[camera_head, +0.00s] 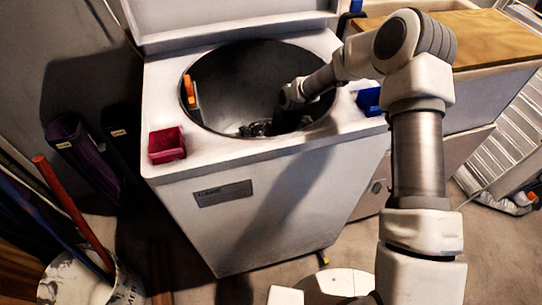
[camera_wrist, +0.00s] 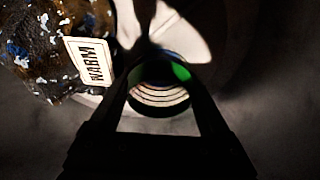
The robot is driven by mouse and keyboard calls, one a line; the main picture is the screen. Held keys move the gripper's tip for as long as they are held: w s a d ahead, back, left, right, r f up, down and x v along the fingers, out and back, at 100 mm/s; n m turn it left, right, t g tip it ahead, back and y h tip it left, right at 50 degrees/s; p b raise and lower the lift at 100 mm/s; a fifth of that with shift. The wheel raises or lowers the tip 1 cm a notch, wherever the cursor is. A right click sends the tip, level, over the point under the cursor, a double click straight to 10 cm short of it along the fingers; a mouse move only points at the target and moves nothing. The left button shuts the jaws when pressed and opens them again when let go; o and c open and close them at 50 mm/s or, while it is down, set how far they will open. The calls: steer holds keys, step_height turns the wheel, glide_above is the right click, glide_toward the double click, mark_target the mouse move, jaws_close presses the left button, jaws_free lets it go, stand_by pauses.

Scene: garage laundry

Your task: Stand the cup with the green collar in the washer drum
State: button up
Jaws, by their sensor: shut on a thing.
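The cup with the green collar (camera_wrist: 160,97) is between the fingers of my gripper (camera_wrist: 158,72) in the wrist view. Its striped pale and dark face and a green patch show; much of it is in shadow. My gripper is shut on it. In the head view my arm reaches down into the open washer drum (camera_head: 225,75), and my gripper (camera_head: 258,128) is low near the drum's front side. The cup cannot be made out there. I cannot tell whether the cup touches the drum floor.
A dark speckled object (camera_wrist: 35,50) with a WARM tag (camera_wrist: 90,62) lies left of the cup. An orange item (camera_head: 190,92) is at the drum's left rim. A red box (camera_head: 166,145) and a blue box (camera_head: 369,101) sit on the washer top. Bare drum surface lies right of the cup.

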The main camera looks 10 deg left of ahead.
steer(key=shift+f+b, duration=0.5)
steer(key=shift+f, duration=0.1)
steer(key=o, duration=1.2)
steer(key=shift+r, duration=0.1)
steer(key=p+v, duration=0.3)
steer(key=v, duration=0.5)
steer(key=shift+r, duration=0.3)
